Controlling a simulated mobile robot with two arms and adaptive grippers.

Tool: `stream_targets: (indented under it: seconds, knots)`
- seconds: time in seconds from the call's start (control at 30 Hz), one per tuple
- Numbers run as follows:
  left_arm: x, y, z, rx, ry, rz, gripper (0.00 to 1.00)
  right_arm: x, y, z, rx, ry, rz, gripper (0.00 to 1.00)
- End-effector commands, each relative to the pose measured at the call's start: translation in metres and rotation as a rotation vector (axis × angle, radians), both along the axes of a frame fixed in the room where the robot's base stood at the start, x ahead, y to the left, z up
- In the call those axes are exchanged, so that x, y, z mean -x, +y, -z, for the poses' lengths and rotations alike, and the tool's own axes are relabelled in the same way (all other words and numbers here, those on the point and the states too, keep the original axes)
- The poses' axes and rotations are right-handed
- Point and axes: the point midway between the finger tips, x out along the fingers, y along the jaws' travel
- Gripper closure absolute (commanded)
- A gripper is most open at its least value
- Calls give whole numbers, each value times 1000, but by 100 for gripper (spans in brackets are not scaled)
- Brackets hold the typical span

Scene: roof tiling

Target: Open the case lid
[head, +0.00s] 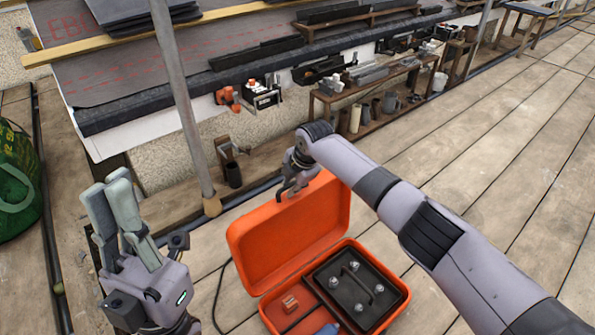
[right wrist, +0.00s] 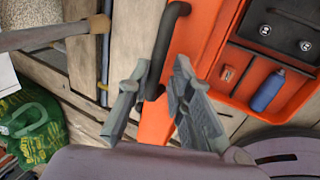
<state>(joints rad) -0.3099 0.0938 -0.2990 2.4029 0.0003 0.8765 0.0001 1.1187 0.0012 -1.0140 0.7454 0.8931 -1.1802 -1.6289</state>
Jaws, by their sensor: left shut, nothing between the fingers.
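The orange case (head: 398,300) sits on the plank floor with its lid (head: 290,235) raised and tilted back, so the inside shows. A black tray (head: 350,285) with a handle and round metal parts lies in it. My right gripper (head: 293,190) is at the lid's upper edge. In the right wrist view its fingers (right wrist: 160,85) stand apart on either side of the lid's black handle (right wrist: 168,45) and orange edge; I cannot tell whether they touch. My left gripper (head: 112,188) is shut and empty, pointing up, left of the case.
A metal pole (head: 180,100) rises behind the case. A low wooden bench (head: 375,100) with tools and cups runs along the wall. A green bag (head: 18,180) lies at the far left. A blue bottle (right wrist: 267,90) is inside the case. The floor at the right (head: 510,170) is clear.

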Motion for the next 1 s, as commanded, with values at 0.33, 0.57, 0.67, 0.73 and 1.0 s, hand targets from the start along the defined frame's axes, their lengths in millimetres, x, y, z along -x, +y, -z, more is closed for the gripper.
stream_targets:
  seconds: [0.33,0.57,0.67,0.73,1.0]
  knots:
    - [0,0,-1,-2,-3,2,100,19,-17,-64,1,-6,-1,80]
    - [0,0,-1,-2,-3,2,100,28,-24,-91,1,-5,-1,80]
    - [0,0,-1,-2,-3,2,100,30,-24,-95,2,-4,-1,80]
    - [0,0,-1,-2,-3,2,100,30,-25,-96,1,-3,-1,80]
    - [0,-1,-1,-2,-3,2,100,30,-24,-96,1,-3,0,80]
